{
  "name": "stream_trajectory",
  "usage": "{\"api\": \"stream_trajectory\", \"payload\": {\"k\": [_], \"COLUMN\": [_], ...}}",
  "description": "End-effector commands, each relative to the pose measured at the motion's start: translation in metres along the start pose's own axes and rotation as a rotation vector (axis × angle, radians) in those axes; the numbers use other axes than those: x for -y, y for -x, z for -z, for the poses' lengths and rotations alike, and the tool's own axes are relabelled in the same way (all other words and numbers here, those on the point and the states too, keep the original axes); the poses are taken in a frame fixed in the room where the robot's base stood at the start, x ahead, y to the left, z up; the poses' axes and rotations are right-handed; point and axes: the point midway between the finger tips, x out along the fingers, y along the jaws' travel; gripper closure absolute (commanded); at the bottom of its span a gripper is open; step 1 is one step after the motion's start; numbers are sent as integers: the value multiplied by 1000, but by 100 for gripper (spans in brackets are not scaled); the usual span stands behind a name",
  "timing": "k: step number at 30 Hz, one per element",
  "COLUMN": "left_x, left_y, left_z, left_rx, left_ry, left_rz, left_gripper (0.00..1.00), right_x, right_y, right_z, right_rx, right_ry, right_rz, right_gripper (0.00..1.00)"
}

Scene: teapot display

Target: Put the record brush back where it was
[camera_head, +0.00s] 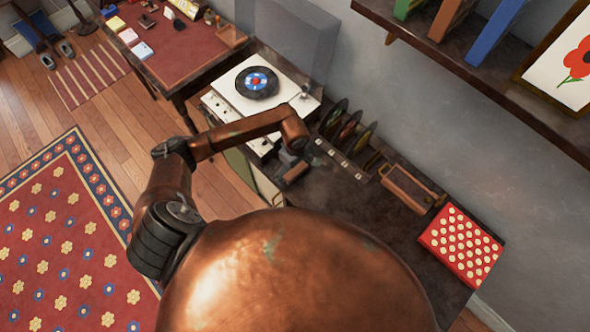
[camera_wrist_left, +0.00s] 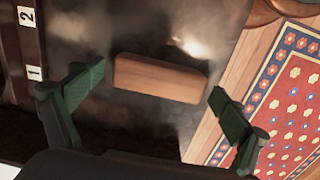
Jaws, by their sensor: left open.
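The record brush (camera_wrist_left: 160,78) shows in the left wrist view as a reddish-brown wooden block with rounded corners. It appears to lie on the dark cabinet top (camera_wrist_left: 130,30). My left gripper (camera_wrist_left: 158,98) is open, with one green-padded finger beyond each end of the brush and gaps between. The fingers do not touch it in this view; the height between them is hard to judge. My right gripper is not in view.
The white turntable (camera_head: 222,112) with a record (camera_head: 257,83) stands left of the gripper. A label strip (camera_head: 342,158) and upright records (camera_head: 349,125) are close on its right. A wooden box (camera_head: 412,188) and a red dotted box (camera_head: 461,245) stand farther right. Cabinet top between is bare.

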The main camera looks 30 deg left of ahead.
Motion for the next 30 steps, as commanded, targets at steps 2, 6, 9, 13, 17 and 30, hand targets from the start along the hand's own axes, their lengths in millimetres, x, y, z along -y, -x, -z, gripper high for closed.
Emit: {"api": "stream_trajectory", "payload": {"k": [2, 6, 9, 13, 17, 30], "left_x": [-2, -2, -2, -2, -1, -1], "left_y": [14, 43, 65, 90, 107, 118], "left_z": [2, 2, 2, 1, 1, 0], "left_rx": [-4, -4, -4, -4, -4, -1], "left_ry": [-1, -2, -2, -1, 0, 0], "left_rz": [-5, -6, -6, -6, -4, -2], "left_gripper": [7, 7, 7, 7, 7, 7], "right_x": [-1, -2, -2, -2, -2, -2], "right_y": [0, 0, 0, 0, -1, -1], "right_z": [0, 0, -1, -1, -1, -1], "right_rx": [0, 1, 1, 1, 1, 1], "right_ry": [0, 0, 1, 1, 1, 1], "right_rz": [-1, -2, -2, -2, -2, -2], "right_gripper": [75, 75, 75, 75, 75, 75]}}
